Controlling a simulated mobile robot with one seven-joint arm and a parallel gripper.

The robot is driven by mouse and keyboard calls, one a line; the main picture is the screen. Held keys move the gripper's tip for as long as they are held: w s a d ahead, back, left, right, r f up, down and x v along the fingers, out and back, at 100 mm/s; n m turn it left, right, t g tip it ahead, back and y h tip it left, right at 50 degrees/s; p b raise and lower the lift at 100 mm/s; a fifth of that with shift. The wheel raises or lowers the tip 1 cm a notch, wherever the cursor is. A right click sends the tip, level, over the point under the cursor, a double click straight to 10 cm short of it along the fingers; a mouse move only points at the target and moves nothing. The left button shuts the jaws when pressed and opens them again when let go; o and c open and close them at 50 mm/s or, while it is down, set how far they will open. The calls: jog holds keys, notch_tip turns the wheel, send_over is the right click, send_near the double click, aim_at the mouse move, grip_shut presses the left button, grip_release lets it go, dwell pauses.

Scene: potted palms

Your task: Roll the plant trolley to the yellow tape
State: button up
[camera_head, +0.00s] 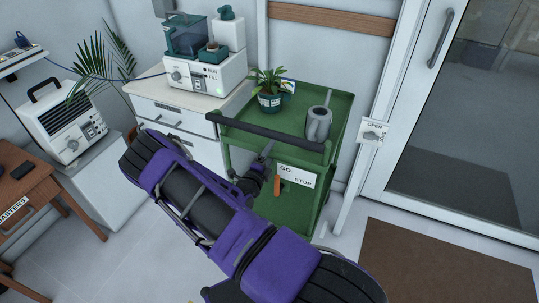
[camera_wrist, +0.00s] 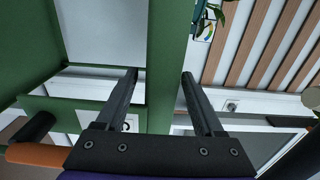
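The plant trolley is a green cart (camera_head: 342,112) with a black push handle (camera_head: 265,132) along its near side. A potted plant (camera_head: 268,100) and a grey jug (camera_head: 318,124) stand on its top. Its near face has a GO/STOP label (camera_head: 297,176) and an orange lever (camera_head: 277,186). My gripper (camera_head: 266,152) is at this face, just below the handle, partly hidden by my arm. In the wrist view, my gripper (camera_wrist: 159,74) has its fingers wide apart, with a green trolley part (camera_wrist: 168,60) behind the gap; contact cannot be told. A small yellow patch, possibly the tape, shows at the bottom edge.
A white drawer cabinet (camera_head: 180,120) bearing a machine (camera_head: 195,75) stands left of the trolley. A glass door (camera_head: 470,120) and a brown mat (camera_head: 440,262) are on the right. A wooden table (camera_head: 30,190) is at the left. Tiled floor (camera_head: 95,262) is open at lower left.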

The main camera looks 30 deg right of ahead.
jog(key=c, duration=1)
grip_shut()
jog(key=shift+s+f, duration=0.1)
jog(key=shift+f, duration=0.05)
